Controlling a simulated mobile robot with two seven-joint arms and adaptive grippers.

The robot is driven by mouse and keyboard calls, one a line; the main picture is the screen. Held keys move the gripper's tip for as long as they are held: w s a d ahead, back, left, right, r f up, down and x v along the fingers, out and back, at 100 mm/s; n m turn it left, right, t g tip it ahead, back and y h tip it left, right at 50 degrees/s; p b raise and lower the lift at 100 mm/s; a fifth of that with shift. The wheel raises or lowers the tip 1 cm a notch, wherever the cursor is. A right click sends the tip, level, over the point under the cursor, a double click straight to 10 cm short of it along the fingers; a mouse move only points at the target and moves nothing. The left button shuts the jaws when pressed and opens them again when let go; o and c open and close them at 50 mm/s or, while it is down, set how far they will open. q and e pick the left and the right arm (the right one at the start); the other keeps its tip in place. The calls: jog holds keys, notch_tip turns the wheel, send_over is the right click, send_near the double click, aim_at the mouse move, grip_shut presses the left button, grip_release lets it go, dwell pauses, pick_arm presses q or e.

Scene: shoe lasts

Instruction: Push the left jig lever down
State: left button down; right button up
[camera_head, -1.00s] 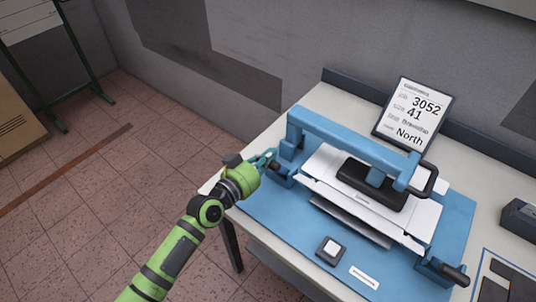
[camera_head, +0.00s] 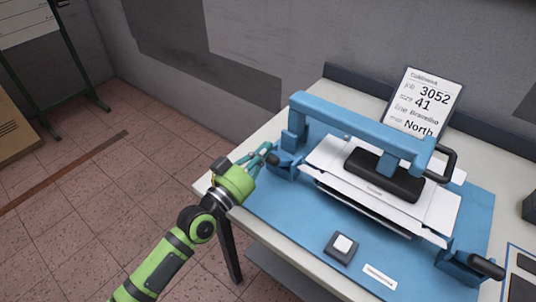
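The blue jig (camera_head: 345,120) stands on the table with a white plate (camera_head: 330,160) and a black block (camera_head: 385,178) under its bar. Its left lever (camera_head: 272,158), with a dark grip, sits at the jig's left end. My green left gripper (camera_head: 266,154) is at this lever from the left, its teal fingertips right beside or around the grip. Whether they touch or close on it cannot be told. The right lever (camera_head: 487,266) sticks out with its black grip at the jig's front right. My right gripper is not in view.
A button box (camera_head: 341,246) and a white label (camera_head: 380,277) are on the blue base in front. A job card (camera_head: 422,102) leans behind the jig. A dark box (camera_head: 530,206) stands at the right edge.

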pick_arm(q)
jog(key=shift+s+a+f+b, duration=0.3)
jog(key=shift+s+f+b, duration=0.2)
jog(key=shift+f, duration=0.2)
jog(key=shift+s+a+f+b, duration=0.35)
jog(key=shift+f+b, duration=0.25)
jog(key=shift+f, duration=0.1)
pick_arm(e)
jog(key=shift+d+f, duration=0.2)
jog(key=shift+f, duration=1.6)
pick_arm(q)
notch_tip(320, 180, up, 5)
jog(key=p, duration=0.4)
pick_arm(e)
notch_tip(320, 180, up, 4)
pick_arm(q)
jog(key=s+a+f+b, duration=0.4)
jog(key=s+f, duration=0.1)
jog(key=s, duration=0.1)
jog(key=shift+s+a+f, duration=0.3)
jog(key=shift+a, duration=0.05)
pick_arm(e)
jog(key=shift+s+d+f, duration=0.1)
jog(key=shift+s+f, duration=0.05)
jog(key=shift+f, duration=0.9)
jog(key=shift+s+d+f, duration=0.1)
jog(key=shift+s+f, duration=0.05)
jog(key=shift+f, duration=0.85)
